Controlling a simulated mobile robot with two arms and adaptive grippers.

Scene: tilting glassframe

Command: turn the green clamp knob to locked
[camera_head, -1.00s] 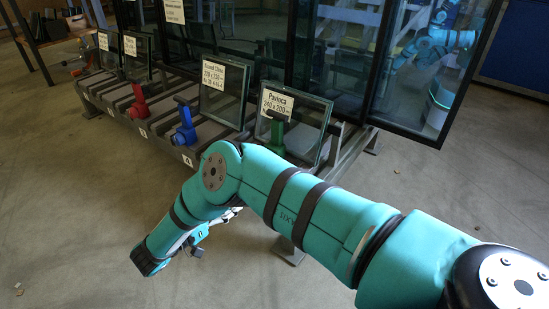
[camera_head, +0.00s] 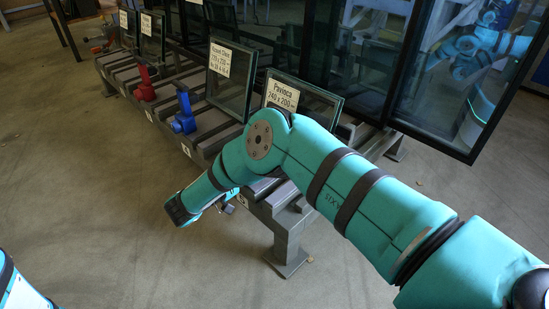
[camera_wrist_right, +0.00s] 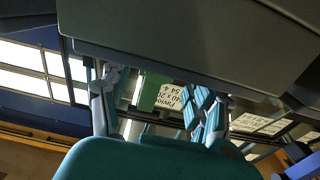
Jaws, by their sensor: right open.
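The green clamp knob is hidden behind my right arm in the head view. In the right wrist view a green part (camera_wrist_right: 150,92) of the clamp shows beyond my right gripper (camera_wrist_right: 160,108), between its two spread fingers. The gripper is open and nothing is seen held in it. I cannot tell how far the knob lies from the fingertips. In the head view my right arm bends down in front of the rack, and its gripper is mostly hidden. My left gripper is out of view; only a bit of my left arm shows at the bottom left.
A blue clamp (camera_head: 184,112) and a red clamp (camera_head: 145,84) stand on the grey rack (camera_head: 288,245). Glass panes with labels (camera_head: 283,96) stand behind them. A tall dark-framed glass panel (camera_head: 447,70) rises at the right. The floor (camera_head: 100,200) in front is clear.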

